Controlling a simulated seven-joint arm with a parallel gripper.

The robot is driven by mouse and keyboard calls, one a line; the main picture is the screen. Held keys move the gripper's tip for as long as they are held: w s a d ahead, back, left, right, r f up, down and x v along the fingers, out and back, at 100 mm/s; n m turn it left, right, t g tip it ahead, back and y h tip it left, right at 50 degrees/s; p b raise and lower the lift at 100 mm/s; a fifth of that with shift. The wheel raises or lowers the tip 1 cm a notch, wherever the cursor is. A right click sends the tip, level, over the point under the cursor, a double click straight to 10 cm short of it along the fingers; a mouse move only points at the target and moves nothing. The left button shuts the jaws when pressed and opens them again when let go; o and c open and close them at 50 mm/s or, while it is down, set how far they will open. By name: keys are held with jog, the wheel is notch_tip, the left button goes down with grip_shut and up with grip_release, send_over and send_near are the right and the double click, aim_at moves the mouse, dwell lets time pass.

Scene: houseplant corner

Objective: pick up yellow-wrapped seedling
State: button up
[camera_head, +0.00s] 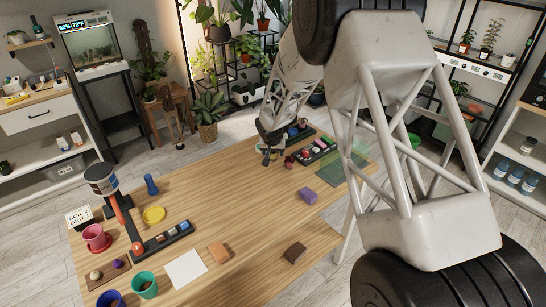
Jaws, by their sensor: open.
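My gripper (269,156) is at the far edge of the wooden table, with its fingers pointing down. It is open. A dark tray (333,147) with several small coloured plugs lies just right of it, and small coloured things sit on a dark strip (282,138) behind it. A small dark red thing (289,162) is close beside the fingers. I cannot single out the yellow-wrapped seedling; things around the fingertips are too small and partly hidden by my gripper.
A purple block (308,195), orange block (219,253) and brown block (295,252) lie on the table (245,215). At left are a yellow disc (154,215), another dark tray (150,245), a blue pestle-like thing (151,185) and pots. A green translucent sheet (341,170) lies right. Mid-table is mostly clear.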

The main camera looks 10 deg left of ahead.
jog(key=shift+x, duration=1)
jog(key=c, duration=1)
jog(key=shift+r, duration=0.1)
jog(key=shift+r, duration=1.5)
jog(key=shift+s+r, duration=0.15)
jog(key=shift+s, duration=0.2)
jog(key=s+d, duration=0.1)
jog(key=s, duration=0.4)
jog(key=s+d+r, duration=0.1)
jog(key=s+d, duration=0.1)
jog(key=s, duration=0.2)
jog(key=s+d, duration=0.1)
jog(key=s, duration=0.4)
jog(key=shift+s+d+r, duration=0.2)
jog(key=shift+s+d, duration=0.1)
jog(key=shift+d, duration=0.1)
